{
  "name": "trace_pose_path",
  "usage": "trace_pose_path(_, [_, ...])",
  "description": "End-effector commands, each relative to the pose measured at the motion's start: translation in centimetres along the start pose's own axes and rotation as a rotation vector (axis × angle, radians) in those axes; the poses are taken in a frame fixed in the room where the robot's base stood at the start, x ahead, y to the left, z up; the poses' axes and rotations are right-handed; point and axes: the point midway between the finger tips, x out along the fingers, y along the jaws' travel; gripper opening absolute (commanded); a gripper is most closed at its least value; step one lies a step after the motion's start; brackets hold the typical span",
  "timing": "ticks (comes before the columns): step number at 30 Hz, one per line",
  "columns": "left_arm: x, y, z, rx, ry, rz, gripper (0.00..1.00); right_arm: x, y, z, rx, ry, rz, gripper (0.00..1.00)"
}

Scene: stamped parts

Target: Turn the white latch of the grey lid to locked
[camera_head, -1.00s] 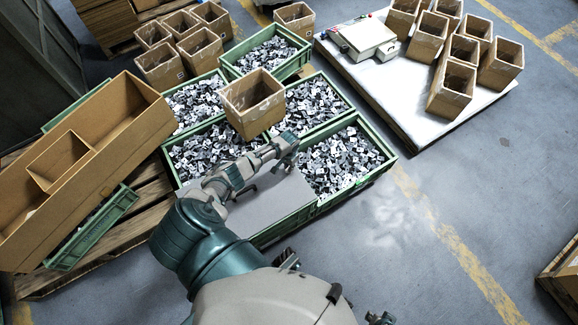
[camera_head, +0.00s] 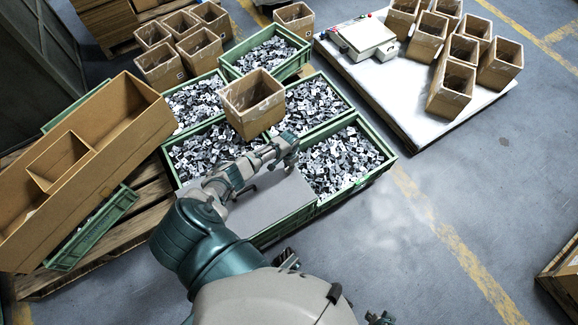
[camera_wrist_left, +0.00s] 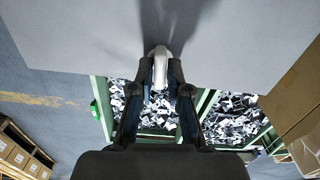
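The grey lid (camera_head: 268,208) lies flat over the front part of the green crates in the head view. It fills the top of the left wrist view (camera_wrist_left: 70,30). The white latch (camera_wrist_left: 160,62) shows at the lid's edge in the left wrist view, between my left gripper's fingertips. My left gripper (camera_wrist_left: 161,72) has its two fingers drawn in close on both sides of the latch and seems to hold it. In the head view my left gripper (camera_head: 285,148) is at the lid's far edge and hides the latch. Of my right arm, only unclear dark parts may show at the bottom edge.
Green crates of stamped metal parts (camera_head: 345,160) surround the lid. A cardboard box (camera_head: 252,105) stands on the crates just beyond my gripper. A long divided cardboard box (camera_head: 85,165) lies at left. A white-topped pallet (camera_head: 390,85) holds boxes.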

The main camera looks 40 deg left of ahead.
Motion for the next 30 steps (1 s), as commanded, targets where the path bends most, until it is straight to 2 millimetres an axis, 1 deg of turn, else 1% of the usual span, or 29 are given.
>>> trace_pose_path(1, [0.0, 0.0, 0.0, 0.0, 0.001, 0.0, 0.35, -0.1, 0.0, -0.1, 0.0, 0.002, 0.0, 0.41])
trace_pose_path(2, [0.0, 0.0, 0.0, 0.0, 0.001, 0.0, 0.38, -0.1, 0.0, -0.1, 0.0, 0.003, 0.0, 0.41])
trace_pose_path(10, [0.0, 0.0, 0.0, -0.001, 0.0, 0.0, 0.38, -0.1, -0.1, -0.2, -0.001, 0.005, -0.001, 0.41])
trace_pose_path(14, [-0.7, 0.0, 0.0, 0.0, 0.0, 0.001, 0.38, -0.1, -0.1, -0.1, -0.001, 0.004, -0.001, 0.41])
trace_pose_path(17, [-2.0, -0.1, 0.0, 0.001, 0.001, -0.001, 0.38, -0.1, 0.0, 0.0, -0.001, 0.004, -0.001, 0.41])
trace_pose_path(24, [-7.5, -0.1, -0.1, 0.001, 0.003, 0.0, 0.38, -0.1, 0.0, 0.0, 0.0, 0.002, 0.0, 0.41])
trace_pose_path(27, [-9.4, -0.1, -0.1, 0.001, 0.002, -0.001, 0.38, -0.1, 0.0, 0.0, 0.0, 0.002, 0.0, 0.41])
trace_pose_path(30, [-10.7, -0.1, -0.1, 0.001, 0.0, 0.0, 0.38, -0.1, 0.0, 0.0, 0.0, 0.001, 0.0, 0.41])
